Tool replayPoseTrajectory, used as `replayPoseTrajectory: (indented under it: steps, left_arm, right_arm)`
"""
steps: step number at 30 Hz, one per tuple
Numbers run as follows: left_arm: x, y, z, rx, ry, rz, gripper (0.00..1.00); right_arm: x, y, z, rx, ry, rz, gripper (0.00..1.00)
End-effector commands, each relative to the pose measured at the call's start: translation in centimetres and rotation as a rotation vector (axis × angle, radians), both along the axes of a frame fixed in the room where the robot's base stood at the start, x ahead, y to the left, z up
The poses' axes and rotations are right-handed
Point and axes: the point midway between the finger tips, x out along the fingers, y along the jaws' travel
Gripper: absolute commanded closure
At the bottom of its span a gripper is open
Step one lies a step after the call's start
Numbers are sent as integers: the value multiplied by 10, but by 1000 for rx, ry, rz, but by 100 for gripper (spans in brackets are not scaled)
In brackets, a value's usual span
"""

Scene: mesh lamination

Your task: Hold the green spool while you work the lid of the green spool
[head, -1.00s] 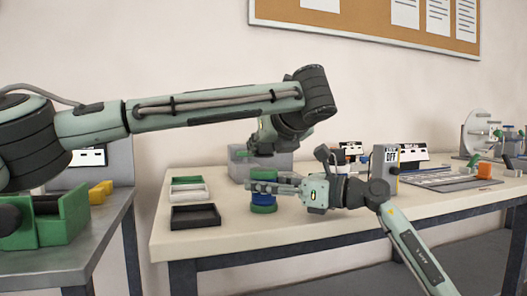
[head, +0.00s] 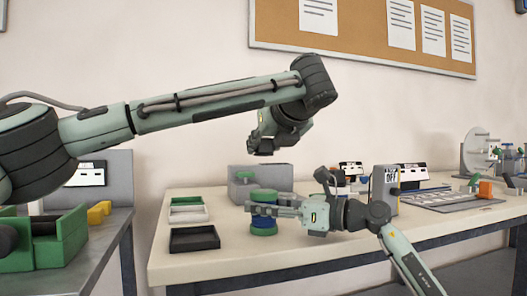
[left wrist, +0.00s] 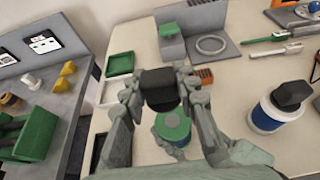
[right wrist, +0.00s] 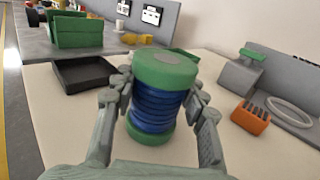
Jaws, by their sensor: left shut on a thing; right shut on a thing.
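The green spool (head: 264,229) has green ends and a blue winding, and stands upright at the front of the white table. My right gripper (head: 262,210) is shut around its middle; the right wrist view shows fingers on both sides of the blue winding (right wrist: 155,107). Its green top (right wrist: 165,68) is bare, with a small grey centre in the left wrist view (left wrist: 172,127). My left gripper (head: 262,147) is above the spool, clear of it, and shut on a black cap-like piece (left wrist: 160,88), apparently the lid. Fingers hide its sides.
Green, white and black trays (head: 195,238) lie left of the spool. A grey block (head: 280,180) stands behind it. A blue-and-white spool with a black cap (left wrist: 275,108) stands nearby. An orange slotted block (right wrist: 250,117) lies on the table, which has free room in front.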

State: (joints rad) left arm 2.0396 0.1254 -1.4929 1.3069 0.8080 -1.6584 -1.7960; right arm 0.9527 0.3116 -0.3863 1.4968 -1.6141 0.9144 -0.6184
Motion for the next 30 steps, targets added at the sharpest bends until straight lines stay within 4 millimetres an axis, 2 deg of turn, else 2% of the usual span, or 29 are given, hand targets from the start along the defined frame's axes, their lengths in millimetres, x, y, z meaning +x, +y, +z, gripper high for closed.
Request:
replayPoseTrajectory:
  steps: [2,3,8,20,23,30]
  left_arm:
    - [0,0,0,0,0,0,100]
    - [0,0,0,0,0,0,100]
    - [0,0,0,0,0,0,100]
    - [0,0,0,-1,0,0,100]
    - [0,0,0,-1,0,0,100]
    - [0,0,0,-1,0,0,100]
  right_arm:
    - [0,0,0,-1,0,0,100]
    - [0,0,0,-1,0,0,55]
    - [0,0,0,-1,0,0,35]
    - [-2,-6,0,-1,0,-2,33]
    - [-8,-19,-1,-2,0,-3,33]
    - [-31,-64,-1,-4,0,-4,33]
